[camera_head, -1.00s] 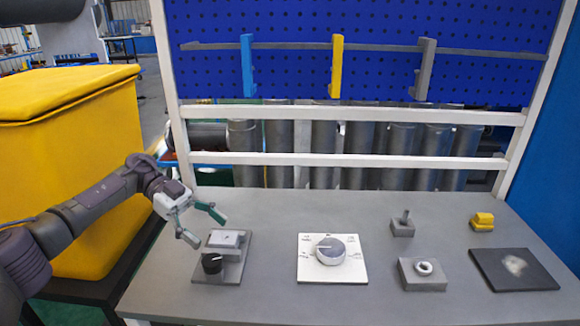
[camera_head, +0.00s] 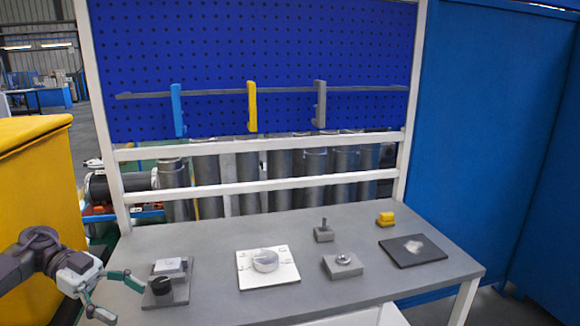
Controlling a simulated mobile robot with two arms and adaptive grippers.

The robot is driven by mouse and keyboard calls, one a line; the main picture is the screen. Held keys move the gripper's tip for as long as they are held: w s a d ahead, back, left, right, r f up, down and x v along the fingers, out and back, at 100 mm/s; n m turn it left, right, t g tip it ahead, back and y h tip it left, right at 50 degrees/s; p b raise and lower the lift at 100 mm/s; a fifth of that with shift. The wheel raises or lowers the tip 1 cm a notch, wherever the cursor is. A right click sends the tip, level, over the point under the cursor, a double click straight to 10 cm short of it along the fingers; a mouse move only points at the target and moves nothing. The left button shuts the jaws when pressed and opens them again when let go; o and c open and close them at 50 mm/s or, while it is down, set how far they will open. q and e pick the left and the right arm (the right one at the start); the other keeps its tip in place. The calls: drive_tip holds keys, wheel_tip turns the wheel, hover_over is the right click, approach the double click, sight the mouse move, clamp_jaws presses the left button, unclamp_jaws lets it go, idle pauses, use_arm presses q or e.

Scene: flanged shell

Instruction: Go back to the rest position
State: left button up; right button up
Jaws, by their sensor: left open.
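My left gripper (camera_head: 122,298) is at the lower left, over the table's left front edge. Its green-tipped fingers are spread and hold nothing. It is just left of a grey block with a black knob (camera_head: 161,286), apart from it as far as I can tell. My left arm (camera_head: 35,258) comes in from the left edge. My right gripper is not in view.
The grey table (camera_head: 215,303) bears a white dial plate (camera_head: 266,268), a grey block with a ring (camera_head: 342,265), a small pegged block (camera_head: 324,232), a yellow piece (camera_head: 385,219) and a dark pad (camera_head: 413,250). A yellow bin (camera_head: 38,180) stands left. A blue pegboard (camera_head: 260,60) rises behind.

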use_arm(q)
drive_tip(key=w+d+f+n+t+h, duration=0.1)
drive_tip(key=w+d+f+n+t, duration=0.1)
drive_tip(key=d+t, duration=0.45)
drive_tip(key=w+d+f+n+t, duration=0.2)
drive_tip(key=d+n+t, duration=0.15)
drive_tip(key=d, duration=0.65)
drive_tip(key=w+d+f+n+t+h, duration=0.1)
drive_tip(key=w+d+f+n+t, duration=0.1)
drive_tip(key=d+t, duration=0.55)
drive_tip(key=s+a+f+n+g+y, duration=0.2)
drive_tip(key=s+a+f+n+y, duration=0.5)
drive_tip(key=s+f+n+y, duration=0.45)
drive_tip(key=s+a+f+g+y, duration=0.1)
drive_tip(key=s+a+f+g, duration=0.15)
drive_tip(key=s, duration=0.45)
drive_tip(key=s+a+f+g+y, duration=0.1)
drive_tip(key=s+f+g, duration=0.1)
drive_tip(key=s+g, duration=0.35)
drive_tip(key=s+a+f+g+y, duration=0.1)
drive_tip(key=s+a+f+y, duration=0.1)
drive_tip(key=s, duration=0.6)
wheel_tip(320, 180, down, 25)
drive_tip(key=g, duration=0.2)
drive_tip(key=s+a+f, duration=0.3)
drive_tip(key=s+f, duration=1.4)
drive_tip(key=shift+s+f+m+g, duration=0.25)
drive_tip(key=shift+s+m+g, duration=0.1)
drive_tip(key=shift+m, duration=0.05)
